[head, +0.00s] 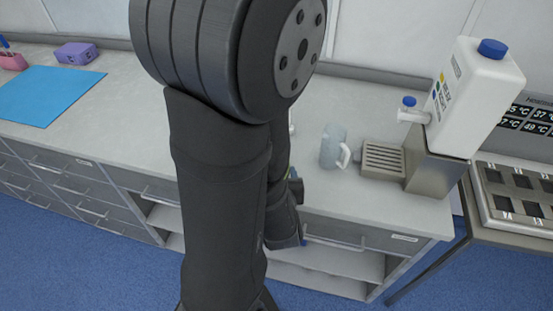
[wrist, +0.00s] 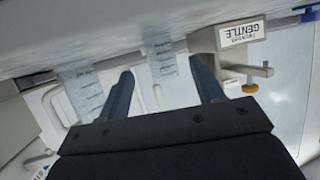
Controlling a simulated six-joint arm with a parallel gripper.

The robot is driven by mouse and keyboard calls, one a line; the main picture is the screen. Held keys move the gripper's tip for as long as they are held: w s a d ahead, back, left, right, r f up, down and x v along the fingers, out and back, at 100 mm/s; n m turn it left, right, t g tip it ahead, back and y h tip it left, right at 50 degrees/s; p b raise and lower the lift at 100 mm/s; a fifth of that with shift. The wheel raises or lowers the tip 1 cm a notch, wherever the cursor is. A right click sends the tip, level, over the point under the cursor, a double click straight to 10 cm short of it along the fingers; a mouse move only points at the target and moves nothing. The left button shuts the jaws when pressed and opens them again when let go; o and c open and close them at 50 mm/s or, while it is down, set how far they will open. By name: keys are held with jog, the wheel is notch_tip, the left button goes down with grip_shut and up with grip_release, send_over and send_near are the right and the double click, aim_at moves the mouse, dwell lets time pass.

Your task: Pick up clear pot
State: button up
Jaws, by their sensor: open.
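A clear pot (head: 331,146) with a pale handle stands upright on the counter in the head view, right of my arm and left of a slotted drip tray. In the wrist view, which is tilted, two clear graduated vessels show: one at the left (wrist: 82,92) and one (wrist: 162,62) between my fingertips in the picture. I cannot tell which of them is the pot in the head view. My gripper (wrist: 161,68) is open, its two dark fingers apart. I see no contact with either vessel. My arm hides most of the gripper in the head view.
A white bottle with a blue cap (head: 478,95) stands on a metal dispenser beside the drip tray (head: 384,158). A dispenser labelled GENTLE (wrist: 238,38) with an orange knob is right of my fingers. A blue mat (head: 45,95) lies far left. The counter (head: 120,115) between is clear.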

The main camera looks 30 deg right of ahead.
jog(key=shift+x, duration=3.7)
jog(key=shift+s, duration=0.1)
jog(key=shift+c, duration=0.4)
jog(key=c, duration=1)
